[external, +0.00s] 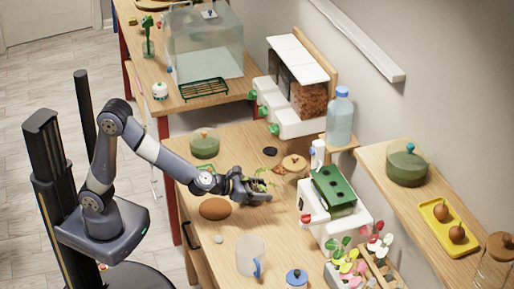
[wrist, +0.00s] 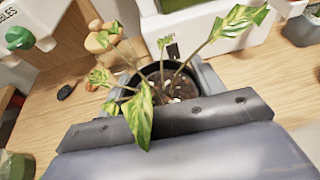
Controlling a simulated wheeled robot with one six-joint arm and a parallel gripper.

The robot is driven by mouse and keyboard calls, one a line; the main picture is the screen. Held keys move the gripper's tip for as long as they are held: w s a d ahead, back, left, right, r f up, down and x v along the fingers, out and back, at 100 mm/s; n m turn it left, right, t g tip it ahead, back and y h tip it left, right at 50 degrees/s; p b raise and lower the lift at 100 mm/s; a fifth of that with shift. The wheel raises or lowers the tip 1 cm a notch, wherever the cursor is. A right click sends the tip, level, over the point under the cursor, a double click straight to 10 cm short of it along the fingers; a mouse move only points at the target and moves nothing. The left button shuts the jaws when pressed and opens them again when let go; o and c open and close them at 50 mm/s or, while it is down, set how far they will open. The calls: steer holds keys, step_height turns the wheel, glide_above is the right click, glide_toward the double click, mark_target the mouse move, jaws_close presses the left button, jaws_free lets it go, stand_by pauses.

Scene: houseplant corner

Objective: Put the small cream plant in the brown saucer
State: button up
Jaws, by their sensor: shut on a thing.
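The small plant (wrist: 160,88) has green leaves with cream markings and dark soil. It stands in a dark-looking pot in the wrist view, and the pot's lower part is hidden by my gripper. In the external view only some of the plant's leaves (external: 260,184) show at the fingers. My gripper (external: 262,193) is shut on the plant's pot, over the wooden worktop. A brown round shape (external: 214,209), which looks like the saucer, lies on the worktop to the left of and nearer than my gripper. It does not show in the wrist view.
A tan knobbed thing (external: 294,162) and a small black thing (external: 270,151) lie behind my gripper. A white unit with a green top (external: 334,188) stands to the right. A green pot (external: 204,143) stands at the back left, a clear jug (external: 251,255) at the front.

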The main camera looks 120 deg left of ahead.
steer(key=s+a+n+g+y, duration=0.4)
steer(key=s+a+n+g, duration=0.3)
steer(key=a, duration=0.4)
steer(key=shift+m+t, duration=0.3)
steer(key=shift+m, duration=0.1)
steer(key=f, duration=0.1)
steer(key=s+f, duration=0.1)
steer(key=f, duration=0.1)
steer(key=f+b, duration=0.1)
steer(key=f, duration=0.1)
steer(key=shift+s+a+f, duration=0.15)
steer(key=shift+a, duration=0.2)
steer(key=shift+f, duration=2.15)
steer(key=shift+f+b, duration=0.15)
steer(key=shift+b, duration=0.25)
steer(key=o, duration=1)
